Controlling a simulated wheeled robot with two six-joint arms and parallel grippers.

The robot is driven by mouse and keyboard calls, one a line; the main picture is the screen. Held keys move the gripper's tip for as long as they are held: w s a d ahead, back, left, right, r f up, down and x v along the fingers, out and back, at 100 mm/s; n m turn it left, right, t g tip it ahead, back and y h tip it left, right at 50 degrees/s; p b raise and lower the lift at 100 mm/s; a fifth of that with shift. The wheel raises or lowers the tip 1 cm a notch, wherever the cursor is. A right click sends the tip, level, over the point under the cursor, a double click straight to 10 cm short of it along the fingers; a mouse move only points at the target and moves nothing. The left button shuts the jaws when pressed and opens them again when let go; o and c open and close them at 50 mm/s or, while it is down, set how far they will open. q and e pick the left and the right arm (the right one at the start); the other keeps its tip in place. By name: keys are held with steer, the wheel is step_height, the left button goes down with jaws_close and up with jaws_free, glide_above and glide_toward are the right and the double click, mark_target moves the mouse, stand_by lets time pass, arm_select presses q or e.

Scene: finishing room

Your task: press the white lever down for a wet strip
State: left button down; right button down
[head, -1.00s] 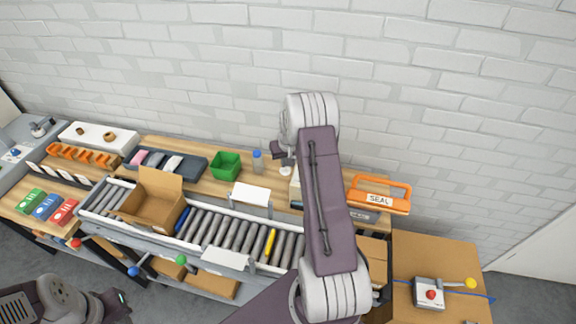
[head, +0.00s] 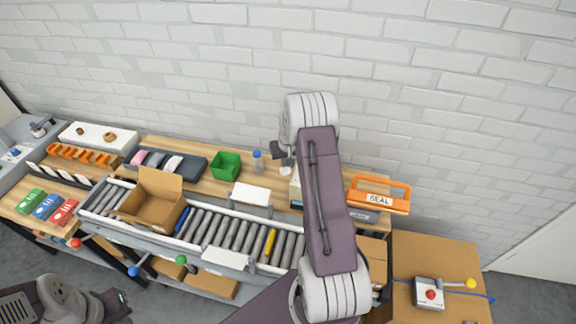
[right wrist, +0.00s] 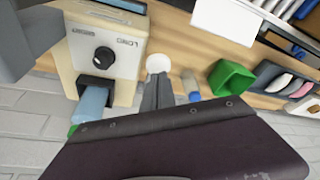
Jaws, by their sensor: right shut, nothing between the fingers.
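The white lever's round end (right wrist: 158,64) shows in the right wrist view, beside a cream machine (right wrist: 122,62) with a black dial. In the head view the white end (head: 285,171) shows just below my right gripper (head: 284,154), while my arm hides most of the machine. My right gripper (right wrist: 156,82) is shut and empty, its fingertips close to the white end; I cannot tell whether they touch. A pale blue piece (right wrist: 93,101) sits at the machine's dark slot; I cannot tell if it is a strip. My left gripper (head: 120,302) is at the lower left, its jaws unclear.
A blue-capped bottle (head: 258,161) and a green bin (head: 226,164) stand left of the lever. An orange SEAL tool (head: 379,197) is to the right. A roller conveyor (head: 232,232) with an open carton (head: 153,204) runs in front. The brick wall is behind.

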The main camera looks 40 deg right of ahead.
steer(key=shift+f, duration=0.2)
steer(key=shift+f+b, duration=0.5)
steer(key=shift+b, duration=0.05)
steer(key=shift+f, duration=0.25)
steer(key=shift+f+b, duration=0.3)
steer(key=shift+b, duration=0.15)
steer(key=shift+a+f, duration=0.1)
steer(key=shift+f, duration=0.1)
